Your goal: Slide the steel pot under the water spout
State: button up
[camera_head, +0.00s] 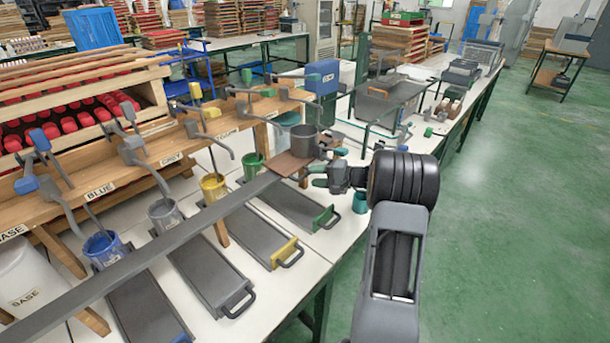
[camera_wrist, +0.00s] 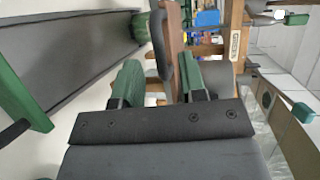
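The steel pot (camera_head: 303,141) stands upright on a brown board (camera_head: 286,166) at the right end of the long wooden rack. My gripper (camera_head: 326,166) is just right of and below the pot, at the board's right edge. In the wrist view its two green fingers (camera_wrist: 158,82) are apart, and a dark rounded bar (camera_wrist: 160,45) and the board's brown edge show beyond the gap. The bar may be the pot's handle. No grip on it shows. Bent grey spouts hang along the rack; a blue box (camera_head: 322,78) sits above the right end. I cannot tell which spout is water.
A long grey rail (camera_head: 150,266) runs leftward from the board. Below are coloured cups, including a yellow one (camera_head: 213,187), and grey trays with handles (camera_head: 252,238). The green floor (camera_head: 500,240) at right is clear.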

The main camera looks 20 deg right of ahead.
aim_at(304, 176)
jog(key=shift+x, duration=2.2)
grip_shut()
